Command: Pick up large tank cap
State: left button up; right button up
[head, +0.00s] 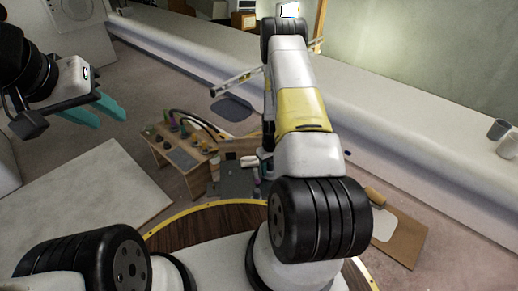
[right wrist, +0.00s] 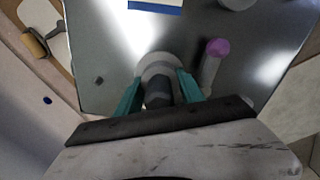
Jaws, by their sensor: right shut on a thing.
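In the right wrist view, my right gripper (right wrist: 158,95) has its two teal fingers closed on the sides of a dark grey knob-like piece, which I take to be the large tank cap (right wrist: 158,92). A lighter grey round piece shows just beyond it; I cannot tell whether the two are joined or whether the cap is lifted. In the head view, my right arm hides the right gripper and the cap. My left gripper (head: 97,110) hangs at the upper left of the head view, its teal fingers apart and empty.
A grey cylinder with a purple top (right wrist: 216,48) stands close to the right finger on the grey surface (right wrist: 105,70). A wooden bench (head: 160,150) with small items stands left of my right arm. A brown board (head: 408,240) lies at the right.

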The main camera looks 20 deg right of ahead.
jog(key=shift+s+a, duration=0.1)
notch_tip(320, 180, up, 10)
dwell(0.4)
